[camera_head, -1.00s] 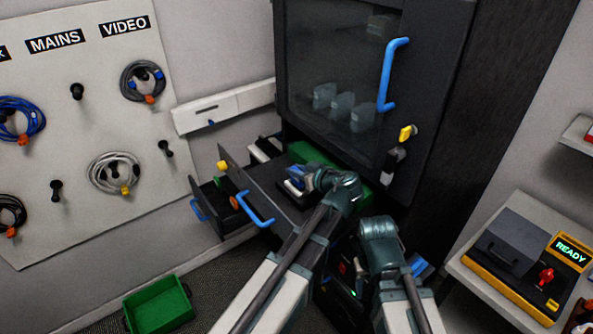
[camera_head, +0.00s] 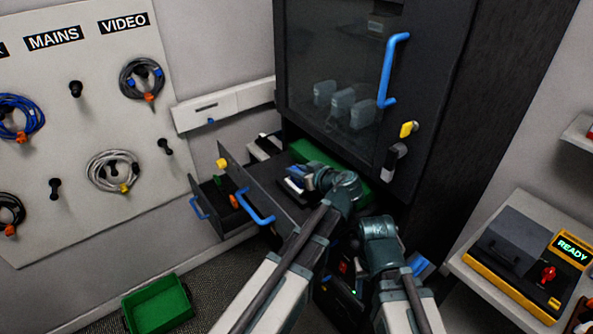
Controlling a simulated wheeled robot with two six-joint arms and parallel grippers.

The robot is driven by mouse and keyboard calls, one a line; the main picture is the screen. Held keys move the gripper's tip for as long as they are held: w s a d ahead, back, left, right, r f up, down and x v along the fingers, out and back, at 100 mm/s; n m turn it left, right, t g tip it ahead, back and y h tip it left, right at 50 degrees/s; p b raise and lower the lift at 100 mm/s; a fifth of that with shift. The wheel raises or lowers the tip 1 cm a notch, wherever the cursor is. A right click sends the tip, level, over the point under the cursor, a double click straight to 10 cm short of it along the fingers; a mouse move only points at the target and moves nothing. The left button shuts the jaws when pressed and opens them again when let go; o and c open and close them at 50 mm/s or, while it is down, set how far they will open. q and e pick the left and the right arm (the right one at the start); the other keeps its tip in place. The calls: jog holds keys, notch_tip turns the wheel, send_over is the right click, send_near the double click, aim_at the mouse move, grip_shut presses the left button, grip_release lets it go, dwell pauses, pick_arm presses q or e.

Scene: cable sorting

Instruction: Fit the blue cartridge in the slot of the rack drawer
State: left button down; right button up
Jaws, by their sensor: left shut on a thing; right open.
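The rack drawer (camera_head: 237,182) is pulled out below the glass-fronted cabinet, with a blue handle (camera_head: 257,218) on its front. My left gripper (camera_head: 302,178) is over the inside of the drawer. It is shut on the blue cartridge (camera_head: 291,184), which shows as a small blue and white piece at the fingertips. My arm and gripper cover much of the drawer, so I cannot tell whether the cartridge touches the slot.
The cabinet door (camera_head: 335,75) above is closed, with a blue handle (camera_head: 392,72). A second open drawer (camera_head: 212,203) lies to the left. A green bin (camera_head: 157,305) is on the floor. A yellow-edged device (camera_head: 525,262) reading READY stands at right. Coiled cables hang on the left board.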

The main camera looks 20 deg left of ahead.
pick_arm(q)
jog(key=shift+f+b, duration=0.4)
jog(key=shift+f, duration=0.05)
dwell(0.6)
jog(key=shift+c, duration=1.1)
grip_release()
jog(key=shift+r, duration=0.15)
jog(key=shift+r+p, duration=3.45)
jog(key=shift+p, duration=0.1)
jog(key=shift+f, duration=0.1)
